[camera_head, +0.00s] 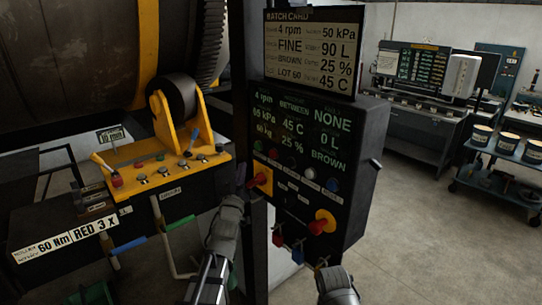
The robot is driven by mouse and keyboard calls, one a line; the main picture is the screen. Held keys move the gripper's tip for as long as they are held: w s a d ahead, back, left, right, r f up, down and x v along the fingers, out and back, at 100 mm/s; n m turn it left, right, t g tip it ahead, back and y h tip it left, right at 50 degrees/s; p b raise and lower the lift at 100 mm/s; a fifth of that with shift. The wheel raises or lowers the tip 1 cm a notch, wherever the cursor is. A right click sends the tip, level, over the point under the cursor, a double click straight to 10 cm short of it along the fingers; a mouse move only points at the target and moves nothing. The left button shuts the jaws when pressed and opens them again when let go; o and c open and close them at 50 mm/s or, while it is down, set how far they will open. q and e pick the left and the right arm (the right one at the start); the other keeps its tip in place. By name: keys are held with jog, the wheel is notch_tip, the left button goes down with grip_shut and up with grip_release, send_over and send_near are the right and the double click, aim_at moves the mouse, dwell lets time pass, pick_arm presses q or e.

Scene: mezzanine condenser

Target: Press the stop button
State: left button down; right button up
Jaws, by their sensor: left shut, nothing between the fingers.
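A dark control box (352,170) stands in the middle with a lit text panel on its front. Below the text is a row of small buttons, including a red button (273,153). Lower right on the box, a red knob (322,222) sits on a round yellow plate. At the box's left edge, a red handle (262,179) sits on a yellow plate. No stop label is readable. My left gripper (241,194) is shut and empty, just below and left of the red handle; contact cannot be told. My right gripper (337,279) is at the bottom, below the box, its fingers not distinguishable.
A yellow panel (160,172) with levers and buttons stands left, under a large drum (65,60). Coloured tags (298,252) hang below the box. A batch card (313,50) stands on top. A blue cart (500,188) with cans is at right; the floor between is clear.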

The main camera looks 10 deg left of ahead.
pick_arm(q)
jog(key=w+d, duration=0.5)
jog(key=w, duration=0.2)
jog(key=shift+d, duration=0.25)
jog(key=shift+w, duration=0.1)
dwell(2.0)
jog(key=shift+w+d, duration=0.5)
jog(key=shift+w, duration=0.1)
dwell(0.9)
jog(key=shift+s, duration=0.15)
dwell(0.3)
jog(key=shift+s+a, duration=0.5)
jog(key=shift+s, duration=0.05)
jog(key=s+a, duration=0.1)
jog(key=s, duration=0.1)
jog(key=s+a, duration=0.2)
dwell(0.5)
